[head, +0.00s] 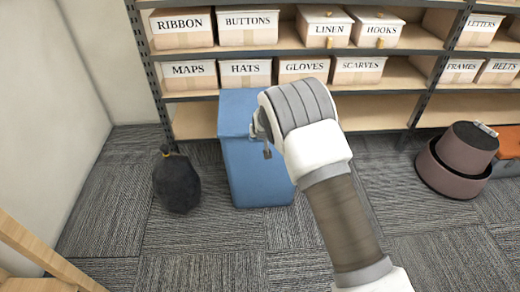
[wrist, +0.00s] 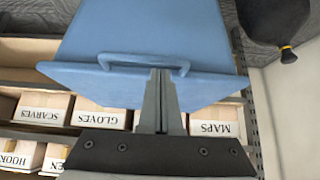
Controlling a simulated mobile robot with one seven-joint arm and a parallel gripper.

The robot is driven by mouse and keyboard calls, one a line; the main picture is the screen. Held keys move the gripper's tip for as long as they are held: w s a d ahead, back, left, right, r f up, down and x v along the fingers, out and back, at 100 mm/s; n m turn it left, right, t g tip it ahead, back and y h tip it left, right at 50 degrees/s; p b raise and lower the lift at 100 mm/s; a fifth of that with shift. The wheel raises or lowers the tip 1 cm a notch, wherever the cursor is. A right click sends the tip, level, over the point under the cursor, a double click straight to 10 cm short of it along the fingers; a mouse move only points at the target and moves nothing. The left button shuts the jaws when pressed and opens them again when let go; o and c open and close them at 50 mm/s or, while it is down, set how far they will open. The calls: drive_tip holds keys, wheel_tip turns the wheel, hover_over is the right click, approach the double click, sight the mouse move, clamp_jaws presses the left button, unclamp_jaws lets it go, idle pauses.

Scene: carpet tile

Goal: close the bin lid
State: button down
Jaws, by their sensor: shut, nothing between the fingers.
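The blue bin (head: 258,172) stands upright on the carpet in front of the shelves. Its blue lid (head: 238,112) lies across the top and looks down or nearly so; I cannot tell whether it is fully seated. In the wrist view, which is upside down, the lid (wrist: 85,78) is wider than the bin body (wrist: 150,25) and has a handle (wrist: 120,58) on its front edge. My gripper (wrist: 160,72) is shut and empty, its fingertips at the handle, touching or very close. In the head view my gripper (head: 267,153) is small, and my arm hides the bin's right side.
A black tied bag (head: 176,183) stands left of the bin. Shelves with labelled boxes (head: 250,72) run behind. A brown round container (head: 458,160) stands at the right. Wooden furniture (head: 35,250) fills the bottom left corner. The carpet in front of the bin is clear.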

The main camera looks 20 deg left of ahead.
drive_tip(key=s+d+r+p, duration=0.1)
drive_tip(key=s+d+p, duration=0.25)
drive_tip(key=s, duration=0.55)
drive_tip(key=s+d+r+m, duration=0.1)
drive_tip(key=s+d+r, duration=0.2)
drive_tip(key=d+r, duration=0.8)
drive_tip(key=s+d+r+m, duration=0.2)
drive_tip(key=s+d+r, duration=0.2)
drive_tip(key=d+r, duration=0.7)
drive_tip(key=s+d+r+g+h, duration=0.1)
drive_tip(key=s+d+r, duration=0.3)
drive_tip(key=s, duration=0.4)
drive_tip(key=s+d+r+m+h, duration=0.1)
drive_tip(key=s+d+r, duration=0.3)
drive_tip(key=s, duration=0.4)
drive_tip(key=s+d+r+g+h, duration=0.1)
drive_tip(key=s+d+r, duration=0.3)
drive_tip(key=s, duration=0.4)
wheel_tip(320, 180, up, 22)
drive_tip(key=p, duration=2.3)
drive_tip(key=shift+a+r, duration=0.15)
drive_tip(key=shift+a, duration=0.05)
